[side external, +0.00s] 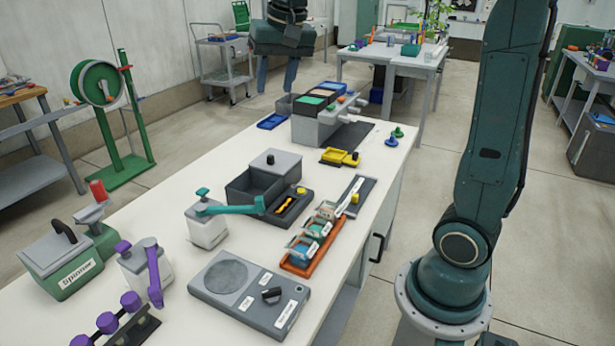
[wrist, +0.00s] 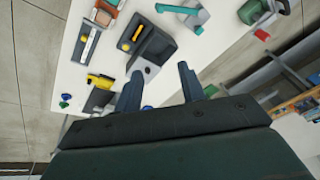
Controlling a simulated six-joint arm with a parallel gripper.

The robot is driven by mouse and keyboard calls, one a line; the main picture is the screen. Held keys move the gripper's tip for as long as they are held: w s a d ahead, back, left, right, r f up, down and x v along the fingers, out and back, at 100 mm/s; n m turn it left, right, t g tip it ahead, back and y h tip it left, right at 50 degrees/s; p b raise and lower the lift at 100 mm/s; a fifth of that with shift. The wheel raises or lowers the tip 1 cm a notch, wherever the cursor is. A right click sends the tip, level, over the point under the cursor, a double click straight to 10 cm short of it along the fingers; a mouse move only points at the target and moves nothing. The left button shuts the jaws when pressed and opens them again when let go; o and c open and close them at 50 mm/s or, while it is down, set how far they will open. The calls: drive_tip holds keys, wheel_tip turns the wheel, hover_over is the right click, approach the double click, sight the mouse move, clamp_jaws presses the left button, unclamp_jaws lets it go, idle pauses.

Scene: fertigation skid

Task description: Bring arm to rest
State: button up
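My gripper (side external: 277,78) hangs in the air over the far part of the white bench (side external: 170,235), at the top of the side view. Its two fingers point down and stand apart with nothing between them. In the wrist view my gripper (wrist: 160,88) also shows as open and empty, with the bench well below it. My dark green arm rises at the right of the side view, and its upper part leaves the frame.
The bench holds a grey plate device (side external: 235,290), a dark open box (side external: 250,192), a teal-levered unit (side external: 206,228), an orange tray (side external: 298,268) and a grey block unit (side external: 312,130). A green reel stand (side external: 120,165) stands left of the bench. The air around the gripper looks clear.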

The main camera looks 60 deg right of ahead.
drive_tip(key=s+a+f+n, duration=0.2)
drive_tip(key=s, duration=0.5)
drive_tip(key=s+a+f+n+t, duration=0.1)
drive_tip(key=s+a+f+n, duration=0.2)
drive_tip(key=s, duration=0.4)
drive_tip(key=s+a+f+n+t, duration=0.1)
drive_tip(key=s+a+f+n, duration=0.1)
drive_tip(key=s, duration=0.5)
drive_tip(key=shift+a+f+n+y, duration=0.3)
drive_tip(key=shift+a+f+n, duration=0.1)
drive_tip(key=shift+a, duration=0.25)
